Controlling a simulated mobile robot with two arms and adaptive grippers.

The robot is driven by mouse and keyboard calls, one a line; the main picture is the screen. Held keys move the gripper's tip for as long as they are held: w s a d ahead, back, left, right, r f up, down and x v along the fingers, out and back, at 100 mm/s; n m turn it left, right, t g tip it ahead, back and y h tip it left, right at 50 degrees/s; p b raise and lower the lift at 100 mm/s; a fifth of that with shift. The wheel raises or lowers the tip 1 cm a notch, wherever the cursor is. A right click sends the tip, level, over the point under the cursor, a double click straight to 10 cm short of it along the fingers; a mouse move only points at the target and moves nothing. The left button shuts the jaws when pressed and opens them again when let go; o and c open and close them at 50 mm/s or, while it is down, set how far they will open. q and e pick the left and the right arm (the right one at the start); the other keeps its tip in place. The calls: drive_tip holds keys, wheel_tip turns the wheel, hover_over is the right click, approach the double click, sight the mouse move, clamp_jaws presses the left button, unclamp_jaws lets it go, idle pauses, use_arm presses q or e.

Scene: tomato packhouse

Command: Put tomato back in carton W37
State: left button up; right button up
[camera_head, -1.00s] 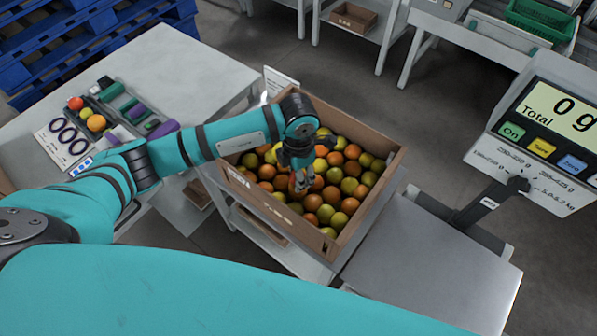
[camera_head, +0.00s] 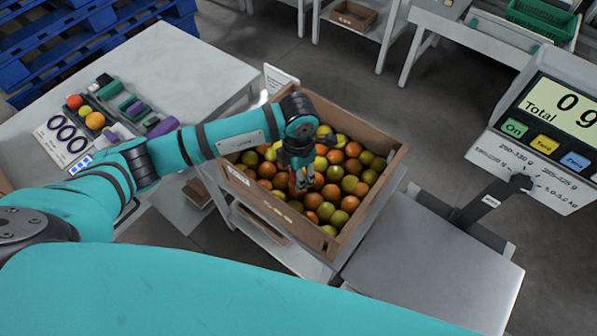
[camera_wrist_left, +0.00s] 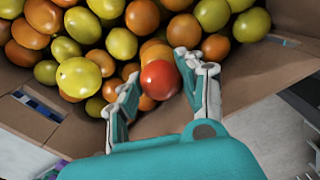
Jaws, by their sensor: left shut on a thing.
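A brown cardboard carton (camera_head: 362,218) full of orange, yellow and green tomatoes stands in the middle of the head view; I cannot read a W37 label on it. My left gripper (camera_head: 302,186) reaches down into the carton's opening. In the left wrist view the left gripper (camera_wrist_left: 156,92) is shut on a red-orange tomato (camera_wrist_left: 160,79), with one finger on each side. The held tomato is right at the other tomatoes; I cannot tell if it touches them. My right gripper is not in view.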

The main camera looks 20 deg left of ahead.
use_arm(q)
drive_tip(key=shift+f, duration=0.15)
drive_tip(key=o, duration=0.9)
drive_tip(key=c, duration=0.3)
drive_tip(key=shift+c, duration=0.2)
drive_tip(key=shift+r+p, duration=2.2)
drive_tip(key=shift+r, duration=1.4)
